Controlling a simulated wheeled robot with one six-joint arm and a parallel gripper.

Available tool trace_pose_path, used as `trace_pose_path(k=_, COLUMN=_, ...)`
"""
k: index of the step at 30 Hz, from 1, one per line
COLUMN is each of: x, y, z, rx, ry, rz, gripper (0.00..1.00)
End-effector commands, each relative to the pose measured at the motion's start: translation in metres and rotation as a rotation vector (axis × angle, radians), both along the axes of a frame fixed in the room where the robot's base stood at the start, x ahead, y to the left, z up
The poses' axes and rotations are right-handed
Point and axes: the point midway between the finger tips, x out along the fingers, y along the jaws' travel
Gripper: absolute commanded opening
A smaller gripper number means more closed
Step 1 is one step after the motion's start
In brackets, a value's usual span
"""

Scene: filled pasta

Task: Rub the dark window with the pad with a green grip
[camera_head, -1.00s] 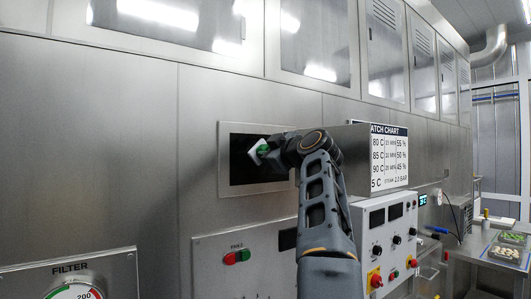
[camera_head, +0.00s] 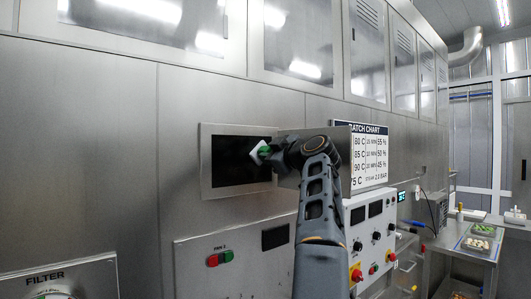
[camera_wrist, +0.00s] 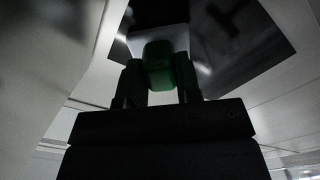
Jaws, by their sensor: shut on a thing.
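The dark window (camera_head: 230,161) is a black rectangle in a steel frame on the machine's front wall. It also shows in the wrist view (camera_wrist: 240,45). The white pad (camera_head: 257,152) with its green grip (camera_head: 265,150) is in front of the right part of the window. My gripper (camera_head: 272,153) is shut on the green grip. In the wrist view the green grip (camera_wrist: 159,62) sits between both fingers of my gripper (camera_wrist: 160,85), with the pad (camera_wrist: 135,45) beyond it. Whether the pad touches the glass, I cannot tell.
A steel panel (camera_head: 300,140) stands out from the wall at the window's right, behind my wrist. The batch chart (camera_head: 372,157) and a white control box (camera_head: 370,230) are further right. Red and green buttons (camera_head: 220,257) are below the window. A side table (camera_head: 470,245) holds trays.

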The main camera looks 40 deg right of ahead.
Motion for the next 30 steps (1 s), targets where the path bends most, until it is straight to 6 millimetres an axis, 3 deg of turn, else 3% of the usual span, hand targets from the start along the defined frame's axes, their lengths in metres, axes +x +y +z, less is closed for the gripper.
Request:
trace_pose_path(k=10, x=-0.004, y=0.000, z=-0.001, rx=0.000, ry=-0.001, rz=-0.001, gripper=0.12)
trace_pose_path(k=24, x=-0.050, y=0.006, z=-0.002, rx=-0.001, ry=0.000, rz=-0.002, gripper=0.12)
trace_pose_path(k=30, x=-0.059, y=0.008, z=0.000, rx=0.000, ry=-0.001, rz=-0.001, gripper=0.12)
